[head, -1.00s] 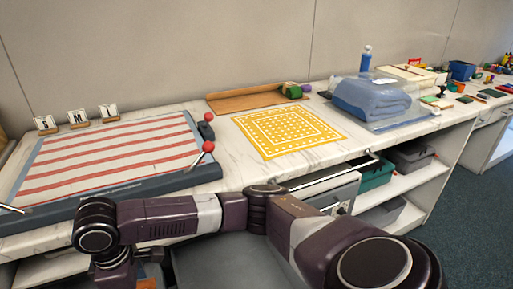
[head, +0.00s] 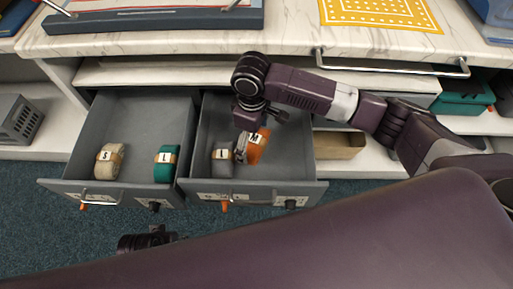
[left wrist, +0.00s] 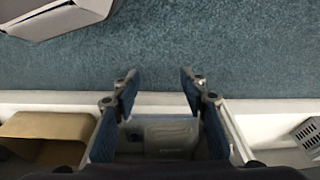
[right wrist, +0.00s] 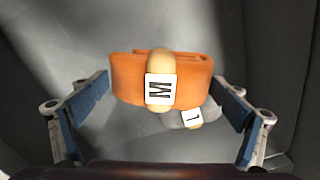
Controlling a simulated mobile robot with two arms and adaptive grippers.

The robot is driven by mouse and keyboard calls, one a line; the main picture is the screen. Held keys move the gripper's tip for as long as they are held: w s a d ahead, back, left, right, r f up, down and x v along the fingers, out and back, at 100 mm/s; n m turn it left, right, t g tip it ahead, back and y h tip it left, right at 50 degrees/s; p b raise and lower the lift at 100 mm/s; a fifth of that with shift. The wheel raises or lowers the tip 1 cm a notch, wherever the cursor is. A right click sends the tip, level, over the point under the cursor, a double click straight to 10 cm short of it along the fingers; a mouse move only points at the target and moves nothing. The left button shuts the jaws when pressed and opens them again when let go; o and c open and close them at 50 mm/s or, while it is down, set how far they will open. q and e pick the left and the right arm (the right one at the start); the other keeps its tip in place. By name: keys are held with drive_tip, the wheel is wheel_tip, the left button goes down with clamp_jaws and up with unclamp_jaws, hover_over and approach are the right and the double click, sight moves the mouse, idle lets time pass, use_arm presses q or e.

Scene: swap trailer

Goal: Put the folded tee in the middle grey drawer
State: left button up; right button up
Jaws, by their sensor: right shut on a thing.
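The orange folded tee (head: 259,146), with a tan band and an "M" tag, is inside the right one of two open grey drawers (head: 297,172). It also shows in the right wrist view (right wrist: 198,82). My right gripper (head: 246,140) reaches down into this drawer. Its fingers (right wrist: 163,92) are at the two ends of the orange tee, shut on it. A grey folded tee (head: 222,160) with a light tag lies beside it, partly hidden in the right wrist view. My left gripper (left wrist: 152,78) is open and empty; in the head view it is mostly hidden low down.
The left open drawer (head: 125,112) holds a beige roll (head: 109,162) tagged "S" and a teal roll (head: 167,163) tagged "L". The counter edge (head: 170,45) overhangs the drawers, with a metal bar handle (head: 390,68) at right. A vented grey bin (head: 20,120) stands at left.

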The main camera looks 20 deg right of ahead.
sight(254, 148)
wheel_tip(254, 148, down, 5)
drive_tip(key=shift+r+b, duration=0.15)
drive_tip(key=shift+b, duration=0.5)
use_arm(q)
drive_tip(key=v, duration=0.2)
drive_tip(key=w+v, duration=0.1)
drive_tip(key=v, duration=0.2)
drive_tip(key=shift+w+r, duration=0.15)
drive_tip(key=shift+r, duration=0.2)
use_arm(e)
drive_tip(key=shift+f, duration=0.25)
use_arm(q)
drive_tip(key=shift+f, duration=0.25)
use_arm(e)
drive_tip(key=o, duration=1)
drive_tip(key=shift+r, duration=0.1)
